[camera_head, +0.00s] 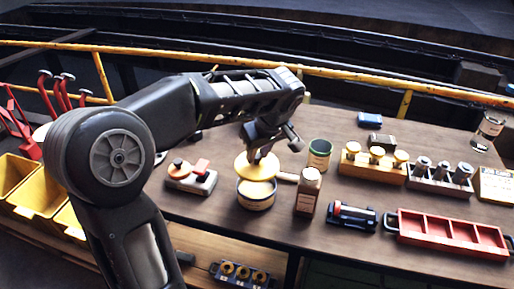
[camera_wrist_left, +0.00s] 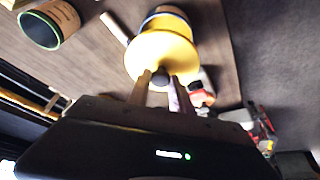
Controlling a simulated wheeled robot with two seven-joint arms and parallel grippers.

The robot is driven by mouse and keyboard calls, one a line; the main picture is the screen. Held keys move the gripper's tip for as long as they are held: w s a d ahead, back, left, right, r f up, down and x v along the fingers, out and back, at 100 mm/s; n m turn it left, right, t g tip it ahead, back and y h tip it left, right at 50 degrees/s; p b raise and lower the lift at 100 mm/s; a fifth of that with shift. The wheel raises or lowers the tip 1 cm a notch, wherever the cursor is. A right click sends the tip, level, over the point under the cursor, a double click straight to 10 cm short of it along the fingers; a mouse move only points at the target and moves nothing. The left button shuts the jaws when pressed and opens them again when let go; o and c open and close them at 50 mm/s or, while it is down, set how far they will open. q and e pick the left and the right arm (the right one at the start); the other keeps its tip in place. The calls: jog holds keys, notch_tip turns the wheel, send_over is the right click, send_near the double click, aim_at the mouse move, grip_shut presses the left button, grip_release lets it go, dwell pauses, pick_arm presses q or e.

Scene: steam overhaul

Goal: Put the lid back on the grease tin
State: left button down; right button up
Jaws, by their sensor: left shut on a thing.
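In the left wrist view the lid (camera_wrist_left: 160,57) hangs at the fingertips of the gripper (camera_wrist_left: 160,78) and covers most of the tin (camera_wrist_left: 166,14). A gap shows between lid and tin in the head view. My right gripper is not in view.
A red tray (camera_head: 452,234) and a yellow block (camera_head: 372,168) stand to the right. Bare wood lies in front of the tin.

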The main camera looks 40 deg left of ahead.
aim_at(258, 166)
pick_arm(q)
jog(key=shift+s, duration=0.15)
jog(key=shift+f+b, duration=1.65)
jog(key=shift+f, duration=0.9)
jog(key=shift+f+b, duration=0.6)
jog(key=shift+b, duration=0.5)
jog(key=shift+f+b, duration=0.15)
jog(key=shift+b, duration=0.45)
dwell(0.4)
dwell(0.4)
jog(key=c, duration=1.1)
grip_release()
jog(key=shift+o, duration=0.5)
